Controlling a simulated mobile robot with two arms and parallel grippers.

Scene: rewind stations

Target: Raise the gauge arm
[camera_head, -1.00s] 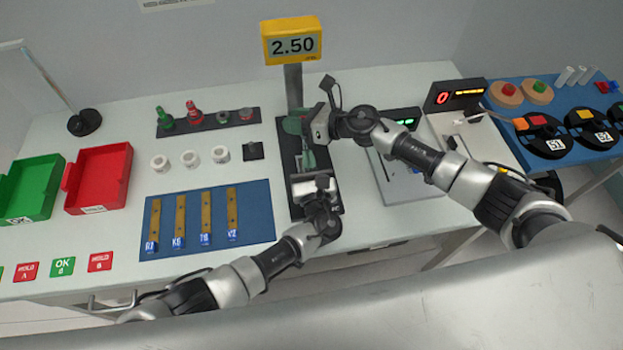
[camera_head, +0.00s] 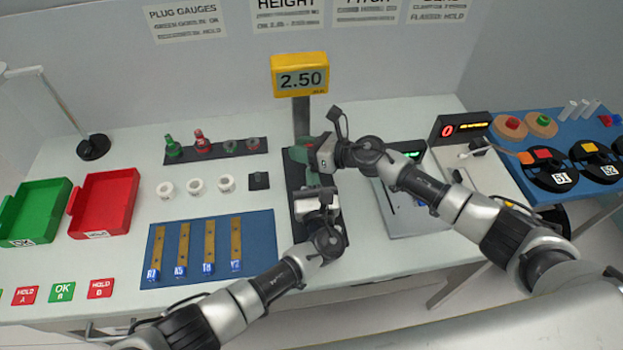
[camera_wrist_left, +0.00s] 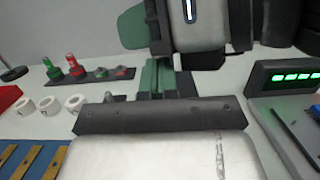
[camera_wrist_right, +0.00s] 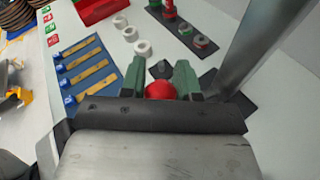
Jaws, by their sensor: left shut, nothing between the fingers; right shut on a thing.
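The height gauge has a yellow display (camera_head: 300,77) reading 2.50, a grey post (camera_head: 301,118) and a dark base (camera_head: 334,229). My right gripper (camera_head: 299,153) is at the post's lower part, its green fingers shut on a red knob (camera_wrist_right: 160,90), which shows between them in the right wrist view. The gauge arm itself is mostly hidden behind my grippers. My left gripper (camera_head: 313,178) is over the base, just in front of the right one. Its green fingers (camera_wrist_left: 158,78) are together and empty. I cannot tell whether they touch the gauge.
Left of the gauge are a small black block (camera_head: 259,180), white rings (camera_head: 196,186), a plug rack (camera_head: 233,150) and a blue mat (camera_head: 258,241) with brass strips. Green (camera_head: 22,235) and red (camera_head: 112,202) trays stand further left. A grey device (camera_head: 398,220) stands right.

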